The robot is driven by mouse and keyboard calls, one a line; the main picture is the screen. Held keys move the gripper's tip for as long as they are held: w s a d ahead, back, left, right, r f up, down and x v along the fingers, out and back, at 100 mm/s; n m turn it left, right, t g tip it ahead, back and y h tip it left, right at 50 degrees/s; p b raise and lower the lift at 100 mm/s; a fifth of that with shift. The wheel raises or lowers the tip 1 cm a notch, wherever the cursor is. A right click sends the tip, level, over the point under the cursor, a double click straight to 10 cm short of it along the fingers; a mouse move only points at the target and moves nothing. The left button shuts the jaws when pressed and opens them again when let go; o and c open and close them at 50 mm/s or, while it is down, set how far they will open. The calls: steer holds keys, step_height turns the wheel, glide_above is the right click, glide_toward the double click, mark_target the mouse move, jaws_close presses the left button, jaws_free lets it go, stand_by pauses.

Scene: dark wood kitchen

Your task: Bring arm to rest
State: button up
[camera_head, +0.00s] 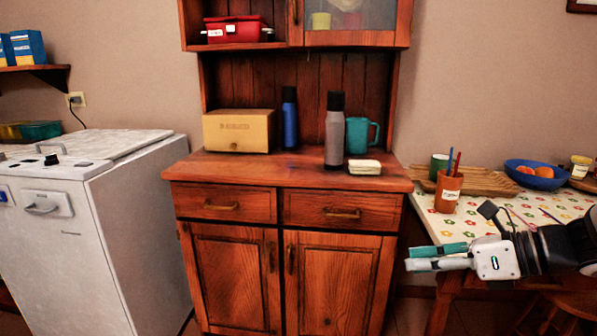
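My gripper (408,258) is at the lower right, stretched out to the left in front of the patterned table. One finger looks teal and the other pale grey. They lie close together from this angle, and I cannot tell whether they are open or shut. No object shows between the fingertips. My dark wrist and arm run off the right edge of the picture.
A wooden cabinet (230,165) stands in the middle, with a box (238,131), grey bottle (334,135) and teal mug (360,136) on its top. The table (430,212) carries an orange cup (447,192) and blue bowl (533,176). A white appliance (120,230) stands left.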

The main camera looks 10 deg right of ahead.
steer(key=s+a+r+n+g+h, duration=0.2)
steer(key=s+a+n+g, duration=0.5)
steer(key=s+a+n, duration=0.65)
steer(key=s+d+n+h, duration=0.5)
steer(key=s+n+h, duration=0.2)
steer(key=s+n, duration=0.7)
step_height(320, 180, up, 29)
steer(key=d+n+t+p, duration=0.1)
steer(key=n+t+p, duration=0.1)
steer(key=p, duration=2.5)
steer(key=shift+w+d+f+t+h+p, duration=0.2)
steer(key=shift+w+t+h+p, duration=0.15)
steer(key=shift+t, duration=0.25)
steer(key=shift+w, duration=0.1)
